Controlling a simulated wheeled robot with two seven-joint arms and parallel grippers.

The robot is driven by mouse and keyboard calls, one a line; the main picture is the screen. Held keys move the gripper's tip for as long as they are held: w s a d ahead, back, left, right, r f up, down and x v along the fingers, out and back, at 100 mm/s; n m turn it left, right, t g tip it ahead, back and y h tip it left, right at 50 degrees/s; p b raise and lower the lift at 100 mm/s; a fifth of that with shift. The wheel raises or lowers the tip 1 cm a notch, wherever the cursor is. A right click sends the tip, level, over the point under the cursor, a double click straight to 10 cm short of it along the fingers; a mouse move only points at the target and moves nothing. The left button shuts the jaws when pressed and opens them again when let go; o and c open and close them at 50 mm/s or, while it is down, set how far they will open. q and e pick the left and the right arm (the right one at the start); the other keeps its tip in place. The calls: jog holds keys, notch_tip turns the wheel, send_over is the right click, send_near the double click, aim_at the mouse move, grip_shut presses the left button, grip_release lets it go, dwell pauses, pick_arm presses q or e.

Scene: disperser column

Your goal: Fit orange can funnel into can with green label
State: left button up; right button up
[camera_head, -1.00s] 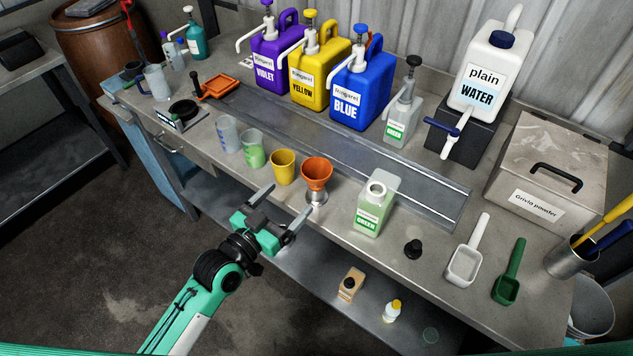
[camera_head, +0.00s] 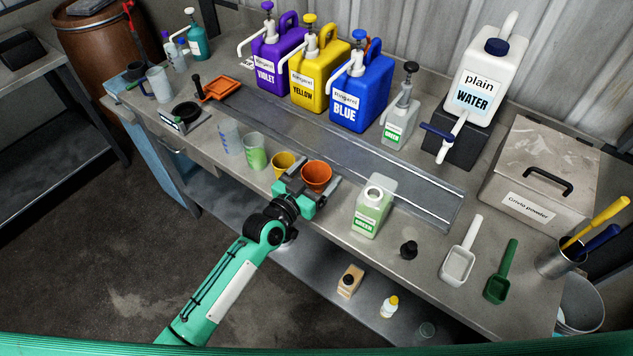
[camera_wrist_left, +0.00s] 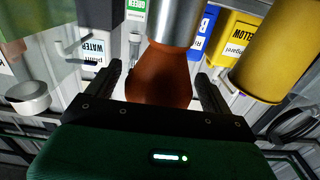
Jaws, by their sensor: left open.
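The orange can funnel (camera_head: 316,175) stands at the bench's front edge, between the yellow cup and the can with green label (camera_head: 373,208). The can is translucent with pale green contents and an open white neck. My left gripper (camera_head: 311,184) is open, with its fingers on either side of the funnel. In the left wrist view the funnel (camera_wrist_left: 158,78) sits between the two open fingers (camera_wrist_left: 158,88), with visible gaps beside it. A metal cylinder (camera_wrist_left: 175,20) adjoins the funnel there. My right gripper is not in view.
The yellow cup (camera_head: 283,165) stands close left of my gripper, with a green-filled cup (camera_head: 254,152) beyond it. A black cap (camera_head: 408,250), white scoop (camera_head: 461,255) and green scoop (camera_head: 500,275) lie right of the can. A metal tray (camera_head: 420,190) lies behind.

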pick_arm(q)
jog(key=c, duration=1)
jog(key=shift+c, duration=0.2)
